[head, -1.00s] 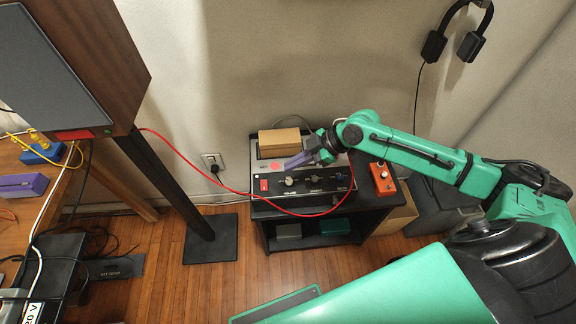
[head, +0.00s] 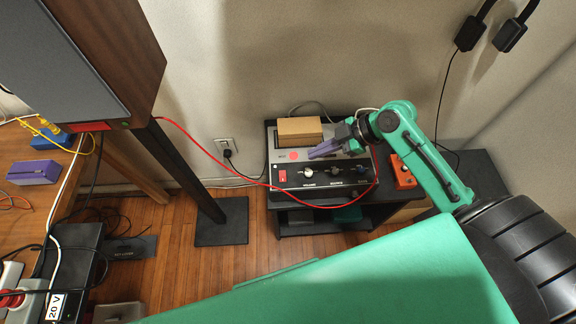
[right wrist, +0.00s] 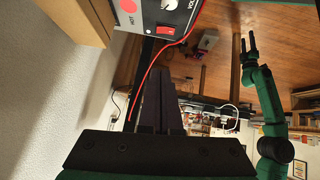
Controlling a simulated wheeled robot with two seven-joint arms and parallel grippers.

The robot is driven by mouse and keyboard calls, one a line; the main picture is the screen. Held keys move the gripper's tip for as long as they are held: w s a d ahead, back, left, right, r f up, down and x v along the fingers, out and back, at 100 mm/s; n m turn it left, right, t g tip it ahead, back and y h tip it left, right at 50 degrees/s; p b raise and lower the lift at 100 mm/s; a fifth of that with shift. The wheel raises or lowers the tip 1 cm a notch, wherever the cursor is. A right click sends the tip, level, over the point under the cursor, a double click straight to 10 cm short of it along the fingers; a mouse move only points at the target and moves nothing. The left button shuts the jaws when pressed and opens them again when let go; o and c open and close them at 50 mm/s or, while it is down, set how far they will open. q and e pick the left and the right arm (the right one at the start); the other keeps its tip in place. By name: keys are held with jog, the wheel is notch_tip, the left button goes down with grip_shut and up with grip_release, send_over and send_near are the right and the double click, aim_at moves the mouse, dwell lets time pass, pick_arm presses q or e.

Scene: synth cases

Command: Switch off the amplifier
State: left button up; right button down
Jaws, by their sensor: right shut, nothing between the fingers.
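The amplifier (head: 325,180) is a grey-topped box with a dark front panel and several knobs on a low black stand. Its red rocker switch (head: 282,176) is at the left of the front; the switch also shows in the right wrist view (right wrist: 171,30). A red round "HOT" mark (head: 294,155) is on the top. My right gripper (head: 312,154) has purple fingers, shut and empty, above the amplifier's top, right of the mark and apart from the switch. My left gripper (right wrist: 248,45) shows only in the right wrist view, its dark fingers spread and empty.
A tan box (head: 300,130) lies on the amplifier's back. A red cable (head: 215,155) runs from the speaker (head: 100,60) across to the amplifier's front right. An orange pedal (head: 403,172) is to the right. The wall outlet (head: 225,145) holds a black plug.

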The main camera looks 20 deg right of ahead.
send_over(279, 173)
jog(key=s+d, duration=0.2)
jog(key=d, duration=0.1)
jog(key=f, duration=0.6)
jog(key=shift+w+a+f+p, duration=0.15)
jog(key=shift+w+f+p, duration=0.05)
jog(key=shift+f+p, duration=0.2)
jog(key=f, duration=0.3)
jog(key=shift+w, duration=0.2)
jog(key=shift+f, duration=0.65)
